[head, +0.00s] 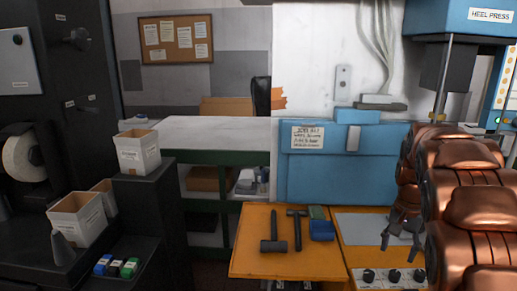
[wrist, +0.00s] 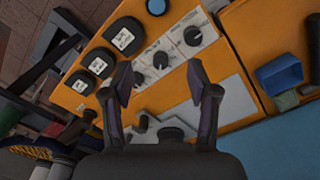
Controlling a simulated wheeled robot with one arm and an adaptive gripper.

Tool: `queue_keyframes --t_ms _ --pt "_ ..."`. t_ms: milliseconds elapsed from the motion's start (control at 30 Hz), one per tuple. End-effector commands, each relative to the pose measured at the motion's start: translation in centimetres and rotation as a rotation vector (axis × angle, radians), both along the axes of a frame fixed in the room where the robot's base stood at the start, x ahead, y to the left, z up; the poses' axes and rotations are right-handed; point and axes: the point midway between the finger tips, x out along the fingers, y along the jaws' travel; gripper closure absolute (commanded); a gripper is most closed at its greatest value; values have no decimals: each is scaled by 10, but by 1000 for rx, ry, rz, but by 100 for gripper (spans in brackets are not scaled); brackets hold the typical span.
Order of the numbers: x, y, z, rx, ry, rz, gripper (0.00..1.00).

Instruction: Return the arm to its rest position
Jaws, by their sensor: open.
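My gripper (head: 401,246) hangs at the lower right of the head view, beside my copper-coloured arm, with its fingers over the orange bench's grey plate. In the wrist view my gripper (wrist: 159,77) has its two fingers spread apart with nothing between them. Below them are the orange bench top (wrist: 232,55) and a panel with white-backed knobs (wrist: 160,60). My arm is folded at the right edge of the head view and hides part of the bench and the machine behind it.
Two hammers (head: 273,235) and a blue box (head: 321,231) lie on the bench left of my gripper. A blue heel press (head: 465,20) stands behind my arm. White bins (head: 138,152) sit on a dark stand at left. Dark rounded pieces with labels (wrist: 124,37) show in the wrist view.

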Motion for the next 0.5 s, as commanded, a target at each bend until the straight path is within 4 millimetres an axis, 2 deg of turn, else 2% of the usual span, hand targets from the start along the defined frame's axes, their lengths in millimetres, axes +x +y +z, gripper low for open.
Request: queue_keyframes --t_ms 33,200,500 --pt "-11 12 6 -1 3 24 41" --pt "-48 46 14 4 21 104 41" --pt "-123 102 19 22 52 263 41"
